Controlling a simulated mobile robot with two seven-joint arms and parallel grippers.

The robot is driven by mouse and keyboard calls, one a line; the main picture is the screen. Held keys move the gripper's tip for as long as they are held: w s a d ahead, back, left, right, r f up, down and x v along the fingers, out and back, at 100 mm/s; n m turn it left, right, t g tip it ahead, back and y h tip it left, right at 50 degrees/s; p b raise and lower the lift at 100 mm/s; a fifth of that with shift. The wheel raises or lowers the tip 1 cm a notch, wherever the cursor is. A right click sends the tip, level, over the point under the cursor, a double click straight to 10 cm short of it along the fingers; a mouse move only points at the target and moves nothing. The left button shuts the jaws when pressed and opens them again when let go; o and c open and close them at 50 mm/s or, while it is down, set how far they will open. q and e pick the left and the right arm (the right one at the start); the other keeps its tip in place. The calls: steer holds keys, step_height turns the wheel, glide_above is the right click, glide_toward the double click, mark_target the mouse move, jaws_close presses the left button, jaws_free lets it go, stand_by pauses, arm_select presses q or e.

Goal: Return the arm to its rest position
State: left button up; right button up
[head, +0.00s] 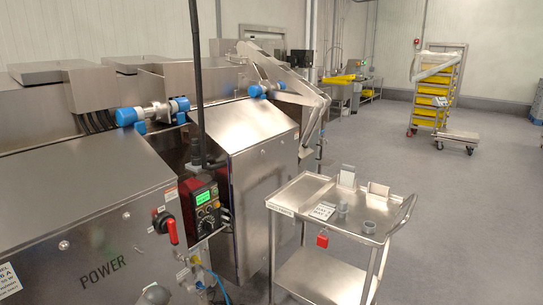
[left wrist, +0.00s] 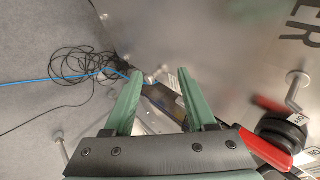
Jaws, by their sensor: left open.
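My left gripper (left wrist: 160,74) shows in the left wrist view with two green fingers spread apart. I see nothing clamped between them. A dark object (left wrist: 163,101) and a pale fitting show behind the gap; I cannot tell how far away they are. A red-handled switch (left wrist: 268,148) is to the right of the fingers, apart from them. In the head view the red switch (head: 170,227) sits on the steel cabinet marked POWER. My right gripper is in neither view.
A steel cabinet (head: 88,205) and a control box (head: 205,203) on a dark pole stand close by. A steel cart (head: 288,199) with small items is to the right. A cable coil (left wrist: 85,65) and blue hose lie on the floor. Open floor (head: 455,215) lies beyond the cart.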

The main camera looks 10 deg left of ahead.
arm_select(q)
steer(key=w+d+r+n+t+h, duration=0.2)
steer(key=w+d+r+n+t, duration=0.15)
steer(key=w+n, duration=0.2)
steer(key=s+d+f+h, duration=0.3)
steer(key=s+d+f, duration=0.55)
steer(key=d, duration=0.25)
steer(key=s+d+h, duration=0.1)
steer(key=s+d, duration=0.7)
steer(key=s, duration=0.5)
steer(key=s+d+h, duration=0.2)
steer(key=s+d, duration=0.7)
steer(key=s, duration=0.4)
steer(key=shift+s+m, duration=0.25)
steer(key=shift+m, duration=0.2)
steer(key=shift+r+g, duration=0.1)
steer(key=shift+g, duration=0.15)
